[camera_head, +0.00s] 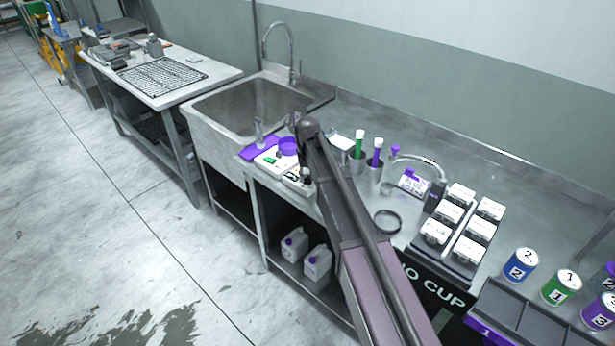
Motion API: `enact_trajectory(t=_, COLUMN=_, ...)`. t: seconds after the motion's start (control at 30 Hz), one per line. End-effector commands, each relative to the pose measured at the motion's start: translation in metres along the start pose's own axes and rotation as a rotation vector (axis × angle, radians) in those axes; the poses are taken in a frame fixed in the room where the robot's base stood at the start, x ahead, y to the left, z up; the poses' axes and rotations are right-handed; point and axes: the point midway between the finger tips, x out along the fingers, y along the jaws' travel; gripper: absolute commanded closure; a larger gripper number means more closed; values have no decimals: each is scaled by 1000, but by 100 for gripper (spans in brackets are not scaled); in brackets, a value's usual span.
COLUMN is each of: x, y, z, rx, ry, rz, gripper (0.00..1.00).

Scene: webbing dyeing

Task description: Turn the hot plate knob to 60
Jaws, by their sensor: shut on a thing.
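The hot plate (268,162) is a small white unit at the front edge of the steel counter, just right of the sink. It has a green patch on its front part, and a purple round vessel (288,146) is on it. My arm reaches in from the bottom and bends down at the hot plate's right side. My gripper (303,177) is small and partly hidden there, low at the hot plate's front right, shut on what appears to be the knob. The knob and its scale marks cannot be made out, so its setting cannot be read.
A purple mat (258,148) and the sink (245,108) lie left of the hot plate. Tubes in holders (357,163), a black ring (387,221), a rack of white-lidded boxes (449,252) and numbered cans (520,264) stand to the right. White jugs (317,262) are on the shelf below.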

Motion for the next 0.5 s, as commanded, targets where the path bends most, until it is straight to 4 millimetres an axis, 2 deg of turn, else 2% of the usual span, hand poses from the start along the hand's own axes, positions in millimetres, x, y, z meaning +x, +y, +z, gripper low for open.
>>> enact_trajectory(t=0.5, x=1, y=-1, z=3, rx=482, ry=-6, rz=1, gripper=100)
